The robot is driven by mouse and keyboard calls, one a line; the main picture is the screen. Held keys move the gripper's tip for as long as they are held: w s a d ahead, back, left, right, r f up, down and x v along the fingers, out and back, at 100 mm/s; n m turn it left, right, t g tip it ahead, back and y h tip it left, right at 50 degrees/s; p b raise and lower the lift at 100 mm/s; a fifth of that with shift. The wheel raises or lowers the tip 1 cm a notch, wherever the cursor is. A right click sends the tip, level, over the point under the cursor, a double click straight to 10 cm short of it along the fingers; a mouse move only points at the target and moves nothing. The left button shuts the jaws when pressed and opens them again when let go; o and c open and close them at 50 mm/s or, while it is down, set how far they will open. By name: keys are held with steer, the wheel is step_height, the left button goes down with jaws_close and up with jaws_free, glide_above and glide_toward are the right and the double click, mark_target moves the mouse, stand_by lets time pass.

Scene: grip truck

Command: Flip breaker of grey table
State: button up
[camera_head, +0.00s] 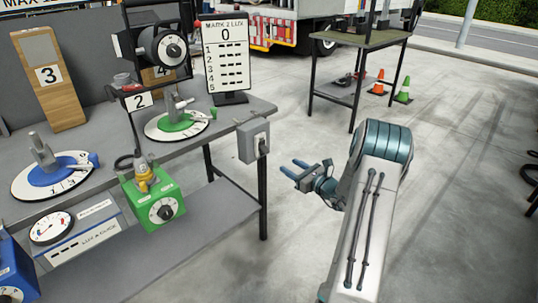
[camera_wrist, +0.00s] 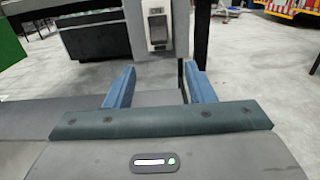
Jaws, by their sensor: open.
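The grey table (camera_head: 242,104) stands at the left in the head view. A grey breaker box (camera_head: 253,141) is fixed at its right front corner, with a dark switch lever (camera_head: 264,146) on its right face. In the wrist view the breaker box (camera_wrist: 150,30) is ahead at the top, with its switch (camera_wrist: 158,28) facing me and a small label above it. My gripper (camera_head: 297,168) is to the right of the breaker, apart from it. Its two blue fingers (camera_wrist: 160,88) are open and empty, pointing toward the breaker, with the switch above the gap between them.
Dials, a green box (camera_head: 153,203), a lamp (camera_head: 162,47) and a score board (camera_head: 226,58) are on or at the grey table. A table leg (camera_head: 263,198) stands below the breaker. A green-topped table (camera_head: 372,40) and cones (camera_head: 403,90) are behind. Floor around my arm is clear.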

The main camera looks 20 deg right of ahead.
mark_target(264, 149)
steer(key=x, duration=1.2)
steer(key=shift+b, duration=0.3)
steer(key=shift+a, duration=0.1)
steer(key=c, duration=1)
